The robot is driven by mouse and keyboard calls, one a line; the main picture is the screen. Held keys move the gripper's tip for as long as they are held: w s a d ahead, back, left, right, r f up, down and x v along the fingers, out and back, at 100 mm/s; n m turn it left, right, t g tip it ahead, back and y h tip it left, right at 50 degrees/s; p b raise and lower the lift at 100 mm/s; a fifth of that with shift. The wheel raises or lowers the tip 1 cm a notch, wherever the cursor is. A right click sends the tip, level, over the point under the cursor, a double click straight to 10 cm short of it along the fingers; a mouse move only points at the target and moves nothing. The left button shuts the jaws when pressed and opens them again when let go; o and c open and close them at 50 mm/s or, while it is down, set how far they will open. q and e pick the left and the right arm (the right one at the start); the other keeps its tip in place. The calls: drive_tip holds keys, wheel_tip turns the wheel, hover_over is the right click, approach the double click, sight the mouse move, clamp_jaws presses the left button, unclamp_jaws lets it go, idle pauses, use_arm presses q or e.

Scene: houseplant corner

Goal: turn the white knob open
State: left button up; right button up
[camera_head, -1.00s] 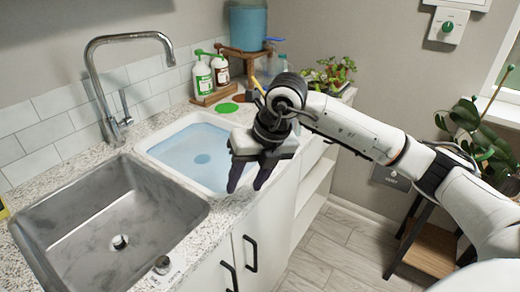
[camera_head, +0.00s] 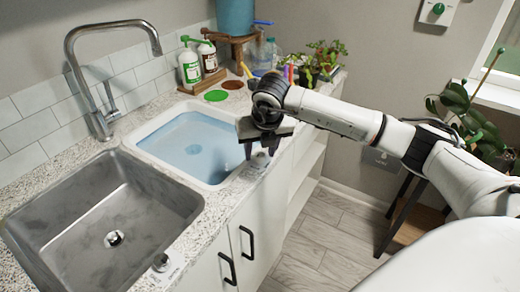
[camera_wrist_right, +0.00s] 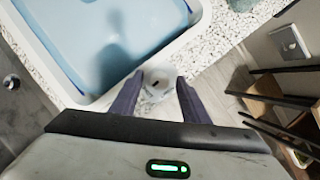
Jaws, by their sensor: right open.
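The white knob (camera_head: 260,160) sits on the speckled counter by the front right corner of the white basin. My right gripper (camera_head: 261,148) is open above it, its dark fingers pointing down on either side. In the wrist view the knob (camera_wrist_right: 158,80), with a small dark mark on top, shows between the fingertips of the right gripper (camera_wrist_right: 159,92). The fingers look apart from it, and nothing is held. My left gripper is not in view.
The white basin (camera_head: 151,142) holds bluish water, left of the gripper. A steel sink (camera_head: 60,215) with another small knob (camera_head: 161,262) at its front is further left. Bottles (camera_head: 190,68) and plants (camera_head: 322,58) stand behind. The floor (camera_head: 318,238) in front is clear.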

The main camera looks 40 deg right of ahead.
drive_tip(key=shift+f, duration=0.1)
drive_tip(key=c, duration=1.1)
drive_tip(key=shift+o, duration=0.2)
